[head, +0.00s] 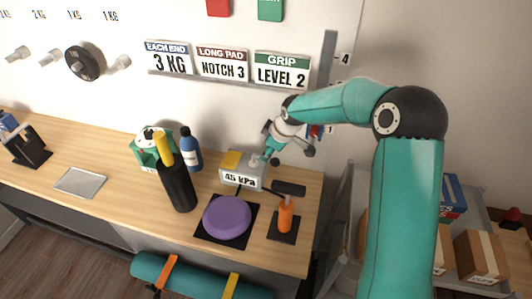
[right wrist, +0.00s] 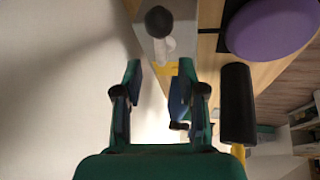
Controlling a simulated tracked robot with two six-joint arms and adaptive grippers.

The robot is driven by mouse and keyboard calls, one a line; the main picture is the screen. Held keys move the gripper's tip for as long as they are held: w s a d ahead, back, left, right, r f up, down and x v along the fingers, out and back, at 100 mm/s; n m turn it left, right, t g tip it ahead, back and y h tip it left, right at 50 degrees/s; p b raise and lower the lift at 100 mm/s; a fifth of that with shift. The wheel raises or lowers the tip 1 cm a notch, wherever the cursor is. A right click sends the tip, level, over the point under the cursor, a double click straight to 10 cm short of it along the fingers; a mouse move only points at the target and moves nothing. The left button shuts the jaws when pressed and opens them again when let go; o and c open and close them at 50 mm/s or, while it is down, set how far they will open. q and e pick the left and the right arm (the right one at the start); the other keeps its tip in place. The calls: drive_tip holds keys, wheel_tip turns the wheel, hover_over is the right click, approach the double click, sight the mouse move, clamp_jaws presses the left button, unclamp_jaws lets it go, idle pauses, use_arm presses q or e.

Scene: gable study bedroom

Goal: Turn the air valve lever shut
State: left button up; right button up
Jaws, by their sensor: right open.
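The air valve unit (head: 240,178) is a grey box with a "45 kPa" label and a yellow patch (head: 231,159) on top. It stands on the wooden bench against the wall. In the right wrist view the box (right wrist: 184,22) lies beyond the fingertips, with a dark round knob (right wrist: 158,20) and a pale stem over it, which look like the lever. My right gripper (head: 268,153) hangs over the back right of the box. In the right wrist view its fingers (right wrist: 166,75) are apart with nothing gripped. Whether they touch the lever is unclear. My left gripper is out of view.
A blue bottle (head: 190,152) and a black cylinder with a yellow top (head: 177,186) stand left of the box. A vertical grey rail (head: 327,62) is on the wall behind.

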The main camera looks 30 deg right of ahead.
drive_tip(key=shift+x, duration=2.2)
clamp_jaws()
